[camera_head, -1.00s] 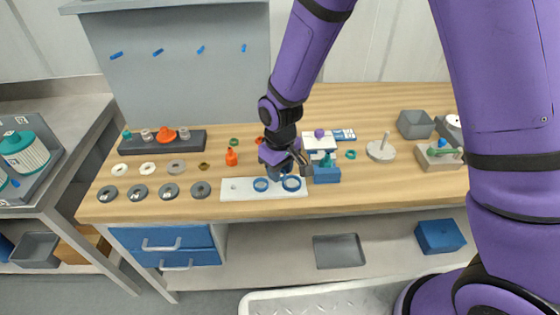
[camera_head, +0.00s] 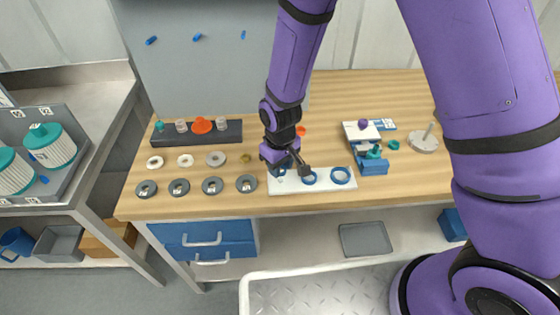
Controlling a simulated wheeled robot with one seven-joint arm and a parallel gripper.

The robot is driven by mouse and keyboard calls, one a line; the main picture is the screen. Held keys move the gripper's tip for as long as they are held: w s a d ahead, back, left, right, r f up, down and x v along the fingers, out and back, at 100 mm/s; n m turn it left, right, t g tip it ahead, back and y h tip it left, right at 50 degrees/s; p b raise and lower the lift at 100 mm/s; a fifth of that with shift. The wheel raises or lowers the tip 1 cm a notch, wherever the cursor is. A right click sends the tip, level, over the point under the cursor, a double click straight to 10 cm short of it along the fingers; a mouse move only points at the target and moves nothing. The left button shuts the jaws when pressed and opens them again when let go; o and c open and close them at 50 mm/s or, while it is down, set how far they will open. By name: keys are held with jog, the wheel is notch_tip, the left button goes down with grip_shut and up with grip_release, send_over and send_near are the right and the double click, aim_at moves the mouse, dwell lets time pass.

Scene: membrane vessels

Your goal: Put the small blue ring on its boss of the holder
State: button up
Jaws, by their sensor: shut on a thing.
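The holder is a long white plate (camera_head: 325,188) near the front edge of the bench. Two larger blue rings lie on it, a middle one (camera_head: 309,178) and a right one (camera_head: 341,175). My gripper (camera_head: 279,167) points down over the left end of the plate. It is shut on a small blue ring (camera_head: 277,172), which shows only as a patch of blue below the jaws. The boss at the left end is mostly hidden by my gripper and the ring. I cannot tell whether the ring touches the boss.
Several grey rings (camera_head: 212,186) and white rings (camera_head: 185,160) lie left of the holder. A dark rack (camera_head: 171,137) with small parts stands behind them. A blue block (camera_head: 374,167) and a grey disc with a peg (camera_head: 422,144) are to the right.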

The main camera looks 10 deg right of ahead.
aim_at(281, 179)
jog(key=shift+f, duration=1.8)
jog(key=o, duration=1)
jog(key=shift+c, duration=0.2)
notch_tip(281, 179, up, 11)
jog(key=shift+f, duration=0.15)
